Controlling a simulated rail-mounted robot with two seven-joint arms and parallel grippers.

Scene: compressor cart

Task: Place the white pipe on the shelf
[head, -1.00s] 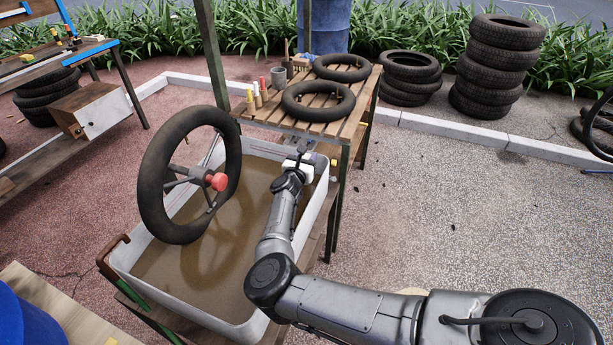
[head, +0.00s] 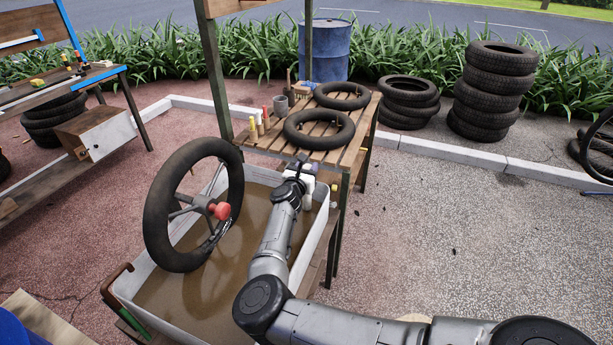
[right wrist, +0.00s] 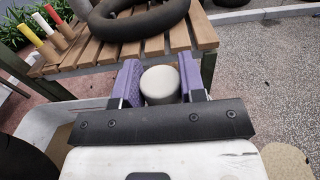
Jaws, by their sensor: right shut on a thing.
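The white pipe (right wrist: 160,84) shows in the right wrist view as a short pale cylinder, its rounded end between two purple finger pads. My right gripper (right wrist: 160,90) is shut on it. In the head view, my right gripper (head: 303,166) is at the front edge of the slatted wooden shelf (head: 364,124), above the far end of the water basin; the pipe is hard to make out there. The shelf also shows ahead of the gripper in the right wrist view (right wrist: 75,55). My left gripper is not in view.
Two black inner tubes (head: 318,130) (head: 342,96) lie on the shelf. Yellow, white and red-topped pegs (head: 259,122) and a grey cup (head: 281,104) stand at its left. A wheel (head: 153,206) stands in the basin (head: 318,226). A shelf post (head: 342,190) rises beside my gripper.

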